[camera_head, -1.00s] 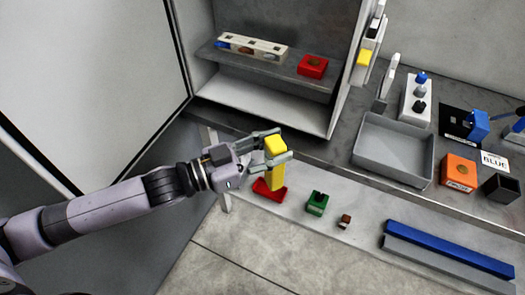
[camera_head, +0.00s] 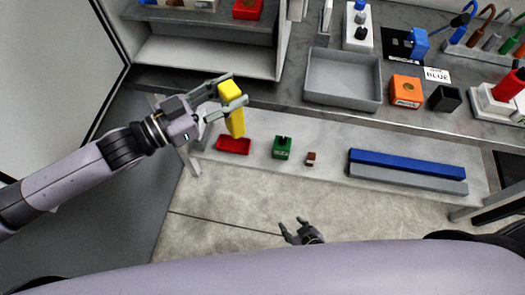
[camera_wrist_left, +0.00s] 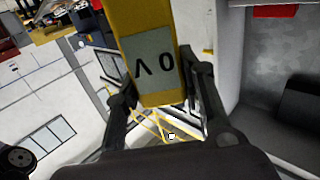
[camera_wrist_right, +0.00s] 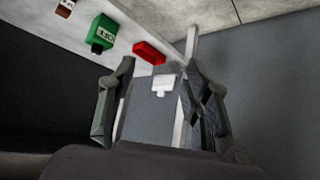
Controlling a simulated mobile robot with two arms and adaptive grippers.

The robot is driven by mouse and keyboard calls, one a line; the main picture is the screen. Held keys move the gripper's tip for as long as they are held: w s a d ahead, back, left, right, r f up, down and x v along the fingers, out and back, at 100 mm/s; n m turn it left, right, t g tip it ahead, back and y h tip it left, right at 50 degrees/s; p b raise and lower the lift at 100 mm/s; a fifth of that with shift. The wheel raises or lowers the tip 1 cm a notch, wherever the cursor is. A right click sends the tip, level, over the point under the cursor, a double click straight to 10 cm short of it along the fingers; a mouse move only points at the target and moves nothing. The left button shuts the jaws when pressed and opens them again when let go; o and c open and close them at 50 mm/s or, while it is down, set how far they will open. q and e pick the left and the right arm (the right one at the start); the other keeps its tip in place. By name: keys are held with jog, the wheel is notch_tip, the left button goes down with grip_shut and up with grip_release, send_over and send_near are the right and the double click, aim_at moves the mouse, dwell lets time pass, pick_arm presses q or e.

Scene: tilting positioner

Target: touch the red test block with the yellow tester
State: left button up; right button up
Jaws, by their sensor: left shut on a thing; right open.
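My left gripper (camera_head: 236,89) is shut on the yellow tester (camera_head: 235,122) and holds it upright over the low shelf, beside the red tray. In the left wrist view the tester (camera_wrist_left: 150,52) shows a grey label between the fingers. A red block with a dark round spot (camera_head: 247,9) sits on the cabinet shelf, cut by the top edge. Another red piece (camera_head: 508,86) sits on a white stand at the far right. I cannot tell which is the test block. The tester is apart from both. My right gripper (camera_head: 292,225) is open and empty, low in front.
The low shelf holds a red tray (camera_head: 233,146), a green block (camera_head: 282,148), a small brown block (camera_head: 311,159) and a blue bar (camera_head: 405,165). The counter holds a grey bin (camera_head: 343,80), an orange block (camera_head: 405,92) and a black box (camera_head: 445,99).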

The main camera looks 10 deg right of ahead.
jog(key=shift+o, duration=0.4)
jog(key=w+a+r+t+y, duration=0.1)
jog(key=w+a+r+t, duration=0.1)
jog(key=r, duration=0.7)
jog(key=w+a+r+t+y, duration=0.1)
jog(key=w+a+r, duration=0.3)
jog(key=r, duration=0.6)
jog(key=shift+w+a+n+t+y, duration=0.2)
jog(key=shift+a+n+t+y, duration=0.2)
jog(key=shift+t, duration=0.2)
jog(key=t+y, duration=0.3)
jog(key=t, duration=0.1)
send_near(238, 123)
jog(key=x, duration=1.2)
jog(key=shift+w+f, duration=0.15)
grip_shut()
pick_arm(q)
jog(key=o, duration=1.2)
